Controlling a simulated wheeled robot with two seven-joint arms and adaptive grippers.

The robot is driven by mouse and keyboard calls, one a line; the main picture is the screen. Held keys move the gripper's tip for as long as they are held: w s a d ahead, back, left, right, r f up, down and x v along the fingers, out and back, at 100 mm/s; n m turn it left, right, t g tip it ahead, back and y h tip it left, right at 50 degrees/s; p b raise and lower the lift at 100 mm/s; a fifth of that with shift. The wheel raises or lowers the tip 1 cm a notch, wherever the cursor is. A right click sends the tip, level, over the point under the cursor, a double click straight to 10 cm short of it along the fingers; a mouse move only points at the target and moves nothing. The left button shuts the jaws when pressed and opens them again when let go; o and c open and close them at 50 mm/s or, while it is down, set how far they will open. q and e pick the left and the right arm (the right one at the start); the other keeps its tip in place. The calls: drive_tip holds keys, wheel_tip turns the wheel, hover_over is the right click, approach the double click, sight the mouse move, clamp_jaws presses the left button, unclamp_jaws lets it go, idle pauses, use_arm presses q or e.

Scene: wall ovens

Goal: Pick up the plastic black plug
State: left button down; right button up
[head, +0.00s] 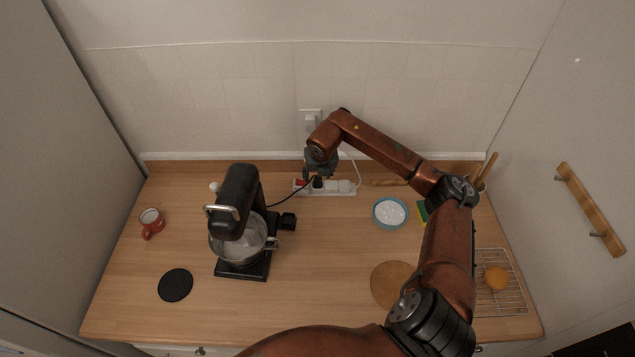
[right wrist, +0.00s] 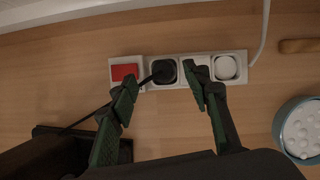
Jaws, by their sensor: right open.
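The black plug (head: 318,183) sits in a white power strip (head: 345,188) at the back of the counter, with a black cable running left toward the mixer. In the right wrist view the plug (right wrist: 164,70) is in the socket beside the strip's red switch (right wrist: 124,72). My right gripper (head: 320,172) is above the strip at the plug. In the right wrist view its green-padded fingers (right wrist: 163,78) are open, with one on each side of the plug. I cannot tell whether they touch it. My left gripper is not in view.
A black stand mixer (head: 238,205) with a metal bowl stands left of the strip. A blue bowl (head: 390,213) is to the right. A white plug and cable occupy the strip's right end. The wall (head: 230,90) is close behind.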

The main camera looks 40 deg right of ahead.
drive_tip(key=shift+d+x, duration=0.2)
drive_tip(key=shift+x, duration=1.05)
drive_tip(key=shift+s, duration=0.1)
drive_tip(key=shift+c, duration=0.2)
drive_tip(key=shift+a, duration=0.1)
drive_tip(key=c, duration=1.1)
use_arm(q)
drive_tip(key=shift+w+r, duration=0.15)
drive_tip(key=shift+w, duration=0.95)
use_arm(e)
clamp_jaws()
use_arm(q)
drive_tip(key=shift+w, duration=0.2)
use_arm(e)
drive_tip(key=shift+r, duration=0.1)
